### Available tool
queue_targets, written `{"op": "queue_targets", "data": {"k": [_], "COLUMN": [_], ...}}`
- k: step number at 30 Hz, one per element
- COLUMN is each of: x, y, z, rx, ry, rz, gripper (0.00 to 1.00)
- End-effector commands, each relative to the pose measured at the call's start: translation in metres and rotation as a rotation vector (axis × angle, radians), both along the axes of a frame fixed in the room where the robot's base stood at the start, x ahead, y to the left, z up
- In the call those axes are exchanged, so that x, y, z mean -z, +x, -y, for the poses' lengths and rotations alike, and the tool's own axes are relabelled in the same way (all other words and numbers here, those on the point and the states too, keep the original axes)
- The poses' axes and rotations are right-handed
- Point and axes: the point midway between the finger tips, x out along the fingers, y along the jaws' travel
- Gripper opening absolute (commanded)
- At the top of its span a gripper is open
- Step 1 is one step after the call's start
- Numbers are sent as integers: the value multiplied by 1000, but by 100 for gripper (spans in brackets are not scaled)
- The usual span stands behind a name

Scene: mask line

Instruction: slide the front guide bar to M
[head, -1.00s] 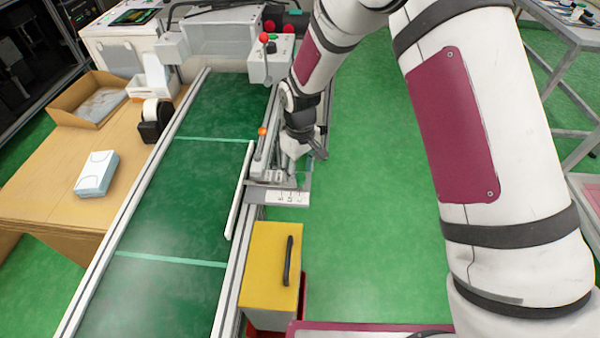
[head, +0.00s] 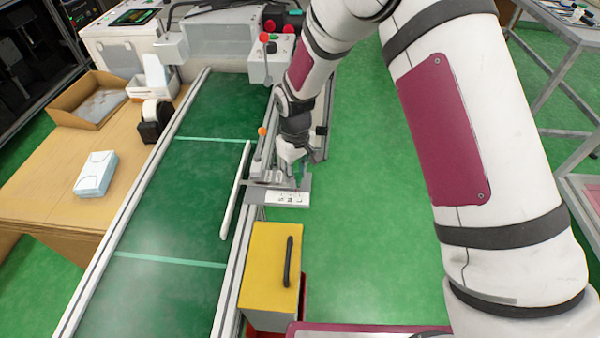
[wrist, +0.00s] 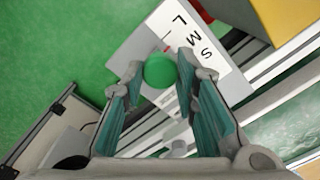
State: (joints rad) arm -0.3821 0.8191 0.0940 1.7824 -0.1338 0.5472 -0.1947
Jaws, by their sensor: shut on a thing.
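The front guide bar (head: 236,190) is a long white bar over the right side of the green belt in the head view. Its bracket joins a grey plate with a white size label (head: 288,197) at the belt's right rail. In the wrist view the label (wrist: 193,37) reads S, M, L, with L farthest from the yellow box; a thin red mark shows near the L end. My gripper (head: 293,172) is at this plate, shut on a round green knob (wrist: 160,71), which sits between the fingertips. The head view hides the knob behind my gripper.
A yellow box (head: 270,265) with a black handle stands close in front of the plate. An orange-topped lever (head: 262,132) rises just beyond the bracket. A mask pack (head: 95,174) lies on the left table.

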Motion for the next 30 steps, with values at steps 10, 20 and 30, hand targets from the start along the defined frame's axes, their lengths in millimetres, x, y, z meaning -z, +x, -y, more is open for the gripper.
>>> {"op": "queue_targets", "data": {"k": [10, 20, 30], "x": [0, 0, -33], "y": [0, 0, 1], "z": [-14, -14, -14], "rx": [-1, -1, -1], "ry": [1, 1, 3], "rz": [0, 0, 4], "gripper": [0, 48, 48]}}
